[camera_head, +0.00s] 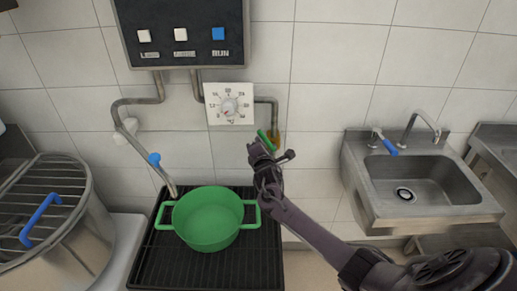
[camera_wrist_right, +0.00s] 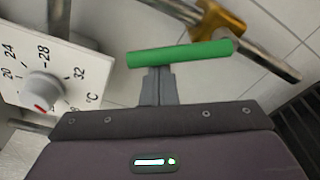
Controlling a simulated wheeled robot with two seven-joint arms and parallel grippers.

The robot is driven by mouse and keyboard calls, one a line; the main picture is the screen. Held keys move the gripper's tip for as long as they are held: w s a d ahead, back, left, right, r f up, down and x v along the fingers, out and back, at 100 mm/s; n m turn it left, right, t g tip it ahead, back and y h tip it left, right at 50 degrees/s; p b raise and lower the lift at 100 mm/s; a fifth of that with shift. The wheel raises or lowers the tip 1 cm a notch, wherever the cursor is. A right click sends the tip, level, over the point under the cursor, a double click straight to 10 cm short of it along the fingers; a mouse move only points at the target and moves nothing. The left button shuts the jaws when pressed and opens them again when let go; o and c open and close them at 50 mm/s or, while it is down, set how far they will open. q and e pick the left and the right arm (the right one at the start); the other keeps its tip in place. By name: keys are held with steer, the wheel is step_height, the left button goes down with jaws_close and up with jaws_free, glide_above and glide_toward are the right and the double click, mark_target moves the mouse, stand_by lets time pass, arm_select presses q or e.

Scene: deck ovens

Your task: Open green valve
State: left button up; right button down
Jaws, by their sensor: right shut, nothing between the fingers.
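The green valve handle (camera_head: 265,139) is on a pipe with a brass-coloured fitting (camera_head: 276,141), on the tiled wall below and right of the dial. In the right wrist view the green handle (camera_wrist_right: 180,54) lies across the picture just beyond my fingertips, with the brass fitting (camera_wrist_right: 219,22) behind it. My right gripper (camera_wrist_right: 158,72) is shut and empty, its tips at or very near the handle; I cannot tell whether they touch. In the head view my right gripper (camera_head: 257,148) partly covers the valve. My left gripper is not in view.
A white dial panel (camera_head: 229,104) is left of the valve, under a dark switch box (camera_head: 184,32). A green pot (camera_head: 208,219) stands on a black grill below. A steel sink (camera_head: 425,182) is right, a large steel pot (camera_head: 45,215) left.

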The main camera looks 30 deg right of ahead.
mark_target(270, 138)
steer(key=d+m, duration=0.1)
steer(key=r+m, duration=0.1)
steer(key=m, duration=0.1)
steer(key=shift+s+d+r+p, duration=0.25)
steer(key=shift+s+d+p, duration=0.05)
steer(key=shift+s+d, duration=0.1)
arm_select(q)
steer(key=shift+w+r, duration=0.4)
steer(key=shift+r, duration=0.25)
arm_select(e)
steer(key=shift+s+d+r+m, duration=0.2)
steer(key=shift+d+m, duration=0.1)
steer(key=shift+m, duration=0.2)
steer(key=shift+s+d+r+m, duration=0.1)
steer(key=shift+s+d+m, duration=0.15)
steer(key=shift+m, duration=0.25)
arm_select(q)
steer(key=shift+p, duration=0.3)
arm_select(e)
steer(key=shift+d, duration=0.2)
